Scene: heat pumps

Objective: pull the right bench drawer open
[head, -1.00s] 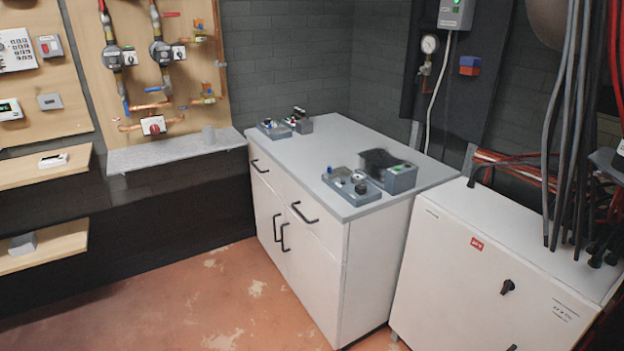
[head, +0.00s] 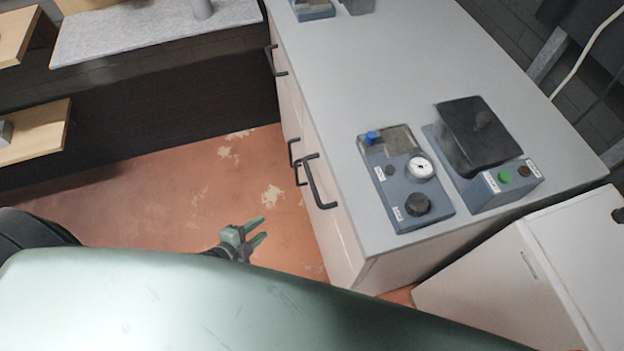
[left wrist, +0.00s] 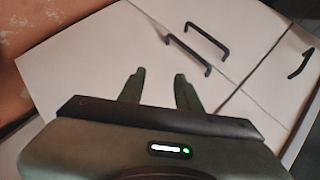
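The white bench (head: 430,70) has a grey top and fronts facing left in the head view. The right drawer's dark bar handle (head: 317,186) is on its near upper front. My left gripper (head: 262,228) is below and left of that handle, apart from it, with two green fingers spread and nothing between them. In the left wrist view the open fingers (left wrist: 160,85) point at the white fronts. Two parallel handles (left wrist: 207,38) flank a seam there, and another handle (left wrist: 302,63) is at the right. Which of them belongs to which front is hard to tell. My right gripper is out of view.
The left drawer handle (head: 276,60) and a door handle (head: 294,154) stick out of the same fronts. Gauge box (head: 405,178) and black-topped box (head: 482,150) stand on the bench. A white cabinet (head: 510,275) is at right. Open floor (head: 170,200) lies left of the bench.

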